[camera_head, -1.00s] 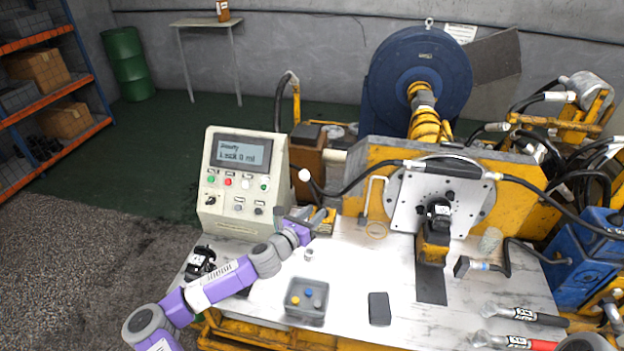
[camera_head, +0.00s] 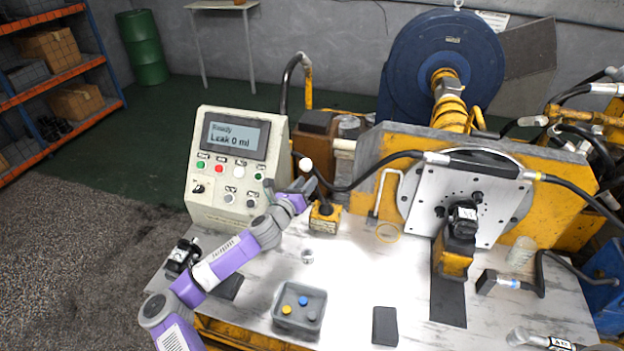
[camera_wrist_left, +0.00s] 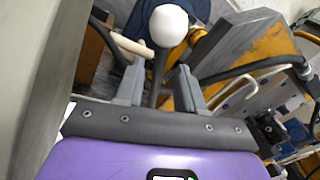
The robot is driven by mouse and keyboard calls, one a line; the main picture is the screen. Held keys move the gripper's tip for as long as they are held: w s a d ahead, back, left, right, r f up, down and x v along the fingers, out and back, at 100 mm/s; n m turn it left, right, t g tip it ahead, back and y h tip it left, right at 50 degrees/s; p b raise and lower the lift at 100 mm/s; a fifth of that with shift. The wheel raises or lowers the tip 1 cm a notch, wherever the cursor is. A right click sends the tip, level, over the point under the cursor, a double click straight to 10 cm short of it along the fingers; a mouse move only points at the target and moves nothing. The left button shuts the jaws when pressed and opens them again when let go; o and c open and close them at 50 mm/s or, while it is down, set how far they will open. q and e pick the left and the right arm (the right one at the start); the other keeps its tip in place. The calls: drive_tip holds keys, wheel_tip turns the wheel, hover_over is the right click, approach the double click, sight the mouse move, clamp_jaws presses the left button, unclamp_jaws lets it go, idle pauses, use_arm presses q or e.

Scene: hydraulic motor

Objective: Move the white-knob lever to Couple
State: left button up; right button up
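The white-knob lever (camera_head: 305,163) stands on a yellow base (camera_head: 324,221) just right of the control panel, its knob uppermost. My left gripper (camera_head: 302,187) is just below the knob in the head view. In the left wrist view, the white knob (camera_wrist_left: 168,25) shows beyond the fingertips, and the dark stem runs between the two grey fingers. The fingers of the left gripper (camera_wrist_left: 158,85) are apart, with gaps beside the stem. The gripper hides part of the lever in the head view. No Couple marking is readable.
The control panel (camera_head: 238,165) reads "Ready, Leak 0 ml" and stands close left of my left gripper. A black hose (camera_head: 365,176) passes near the knob to the motor plate (camera_head: 468,205). A grey tray (camera_head: 299,308) with small coloured parts and a dark pad (camera_head: 385,326) lie on the bench.

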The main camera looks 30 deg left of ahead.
use_arm(q)
drive_tip(key=shift+w+b, duration=0.3)
drive_tip(key=shift+w, duration=1.7)
clamp_jaws()
